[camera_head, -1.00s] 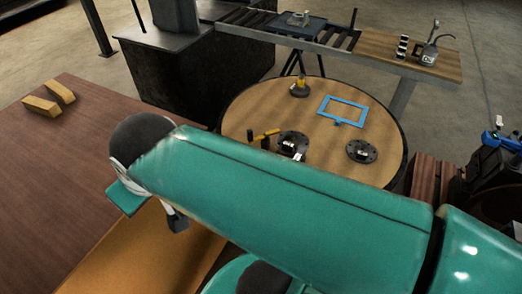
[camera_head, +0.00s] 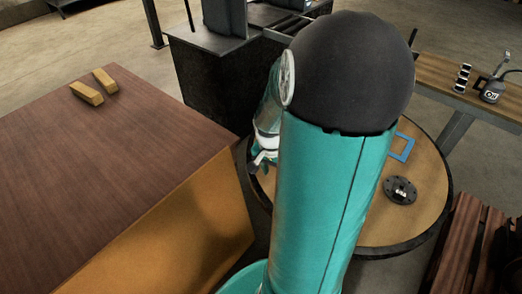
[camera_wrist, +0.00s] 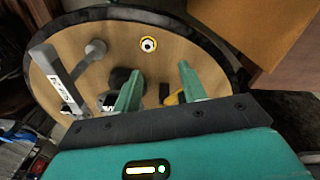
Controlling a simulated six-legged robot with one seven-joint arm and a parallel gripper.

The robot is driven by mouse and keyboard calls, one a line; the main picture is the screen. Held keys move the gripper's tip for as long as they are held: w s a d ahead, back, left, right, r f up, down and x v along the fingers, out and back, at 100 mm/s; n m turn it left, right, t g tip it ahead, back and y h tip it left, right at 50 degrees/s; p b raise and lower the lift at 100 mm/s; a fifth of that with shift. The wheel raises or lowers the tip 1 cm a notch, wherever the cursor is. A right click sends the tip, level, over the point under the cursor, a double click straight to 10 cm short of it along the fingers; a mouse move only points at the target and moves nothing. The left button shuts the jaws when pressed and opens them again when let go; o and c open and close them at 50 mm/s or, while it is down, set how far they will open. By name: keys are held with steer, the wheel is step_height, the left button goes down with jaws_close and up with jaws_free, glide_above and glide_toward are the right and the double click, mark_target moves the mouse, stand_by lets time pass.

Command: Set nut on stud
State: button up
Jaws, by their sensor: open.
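In the wrist view my gripper (camera_wrist: 160,68) is open and empty above the round table (camera_wrist: 200,40). A small pale ring with a dark centre and a yellowish edge (camera_wrist: 148,44) lies beyond the fingertips; it looks like the nut, but I cannot be sure. A dark round piece (camera_wrist: 122,76) is partly hidden behind the left finger. In the head view my gripper (camera_head: 263,160) is small, at the table's left edge. A black flanged disc (camera_head: 400,190) with a pale centre is on the table there. I cannot make out the stud.
A grey bar with a label (camera_wrist: 60,78) and a grey knob-ended piece (camera_wrist: 95,48) are left in the wrist view. A yellow piece (camera_wrist: 172,98) is between the fingers' bases. The head view shows a blue frame (camera_head: 402,147) and a brown bench (camera_head: 110,150) with two yellow blocks.

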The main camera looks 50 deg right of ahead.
steer(key=shift+s+d+f+m+y, duration=0.2)
steer(key=shift+s+d+f+m, duration=0.35)
steer(key=shift+f, duration=1.8)
steer(key=shift+s+d+f+m+y, duration=0.2)
steer(key=shift+s+d+f+m, duration=0.35)
steer(key=shift+f, duration=1.85)
steer(key=shift+s+d+f+m+y, duration=0.2)
steer(key=shift+s+d+f+m, duration=0.3)
steer(key=shift+f, duration=1.85)
steer(key=shift+w+d, duration=0.1)
steer(key=shift+d, duration=0.05)
jaws_close()
steer(key=shift+r, duration=0.1)
